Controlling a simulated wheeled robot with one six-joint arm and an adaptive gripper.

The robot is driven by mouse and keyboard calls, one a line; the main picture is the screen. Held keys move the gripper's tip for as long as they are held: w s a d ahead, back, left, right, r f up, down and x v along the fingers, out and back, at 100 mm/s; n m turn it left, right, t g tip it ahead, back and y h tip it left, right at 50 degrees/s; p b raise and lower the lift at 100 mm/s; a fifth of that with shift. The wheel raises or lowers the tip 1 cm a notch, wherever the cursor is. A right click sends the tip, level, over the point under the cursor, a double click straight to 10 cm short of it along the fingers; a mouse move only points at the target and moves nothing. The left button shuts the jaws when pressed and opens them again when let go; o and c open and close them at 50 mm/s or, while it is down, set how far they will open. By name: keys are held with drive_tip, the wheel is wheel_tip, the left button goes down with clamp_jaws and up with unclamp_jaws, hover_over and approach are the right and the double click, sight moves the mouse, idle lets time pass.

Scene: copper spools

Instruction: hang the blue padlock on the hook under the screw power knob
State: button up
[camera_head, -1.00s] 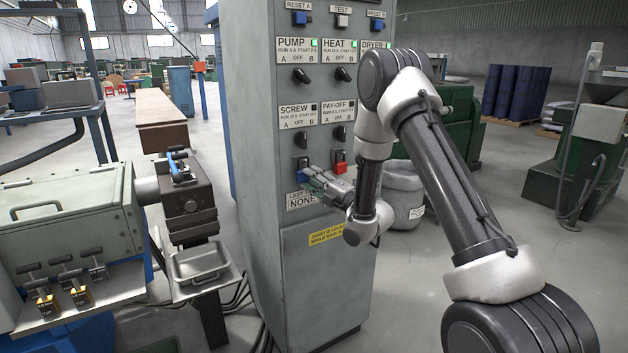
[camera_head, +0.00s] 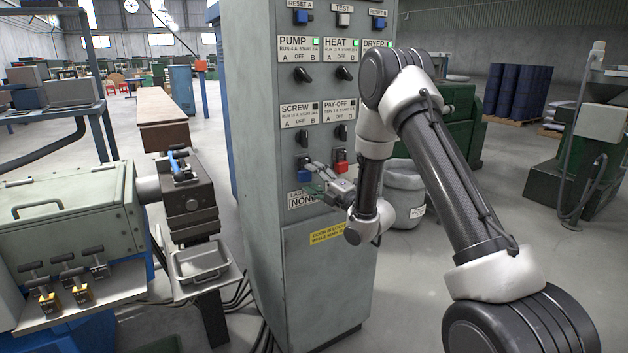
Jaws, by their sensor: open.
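The blue padlock (camera_head: 304,176) is at the grey cabinet's front, below the SCREW power knob (camera_head: 302,138). It appears to hang on the hook there, but the hook and shackle are too small to make out clearly. My gripper (camera_head: 311,178) is open just right of the blue padlock, its fingers spread apart. Whether a finger still touches the padlock I cannot tell. A red padlock (camera_head: 341,168) hangs to the right, under the PAY-OFF knob (camera_head: 341,132), close above my gripper.
The cabinet (camera_head: 290,260) carries more knobs, buttons and labels above. A grey bin (camera_head: 405,190) stands behind my arm at right.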

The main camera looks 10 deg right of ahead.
drive_tip(key=v, duration=1.1)
drive_tip(key=s+d+f+m+g+h, duration=0.2)
drive_tip(key=f+m+g+h, duration=0.15)
drive_tip(key=f, duration=0.45)
drive_tip(key=s+d+f+m+g+h, duration=0.2)
drive_tip(key=f+m+g, duration=0.2)
drive_tip(key=f, duration=0.4)
drive_tip(key=s+d+m+g+h, duration=0.5)
drive_tip(key=s+d+m, duration=0.2)
drive_tip(key=s+d, duration=0.1)
drive_tip(key=s+d+r+m+g+h, duration=0.2)
drive_tip(key=s+r+m+g, duration=0.2)
drive_tip(key=s+r+m, duration=0.75)
drive_tip(key=s+a+r+t, duration=0.2)
drive_tip(key=s+r, duration=0.4)
drive_tip(key=r, duration=0.3)
drive_tip(key=s+a+r+n+t+y, duration=0.1)
drive_tip(key=s+a+r+t, duration=0.1)
drive_tip(key=s+r, duration=0.4)
drive_tip(key=w+v, duration=0.1)
drive_tip(key=v, duration=0.3)
drive_tip(key=shift+r, duration=0.45)
